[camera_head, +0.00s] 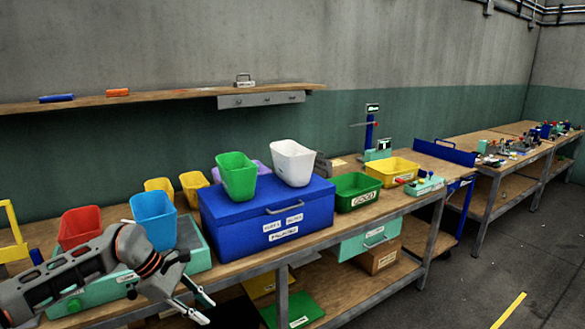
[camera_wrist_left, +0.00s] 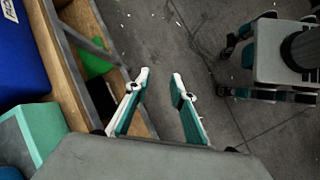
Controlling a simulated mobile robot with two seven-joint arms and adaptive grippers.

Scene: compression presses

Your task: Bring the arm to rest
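My left gripper (camera_head: 200,308) is at the lower left of the head view, in front of the workbench's front edge (camera_head: 262,262). Its arm comes in from the left, over a teal box (camera_head: 90,292) on the bench. In the left wrist view the two fingers of my left gripper (camera_wrist_left: 160,84) stand apart, with bare floor between them and nothing held. The fingers point out past the bench edge, over the floor. My right gripper does not show in either view.
A blue box (camera_head: 265,215) carries a green bin (camera_head: 236,176) and a white bin (camera_head: 292,162). Red (camera_head: 79,227) and blue (camera_head: 154,218) bins stand close behind my left arm. A green tray (camera_head: 357,191) lies farther right. Open floor (camera_head: 450,290) is at the lower right.

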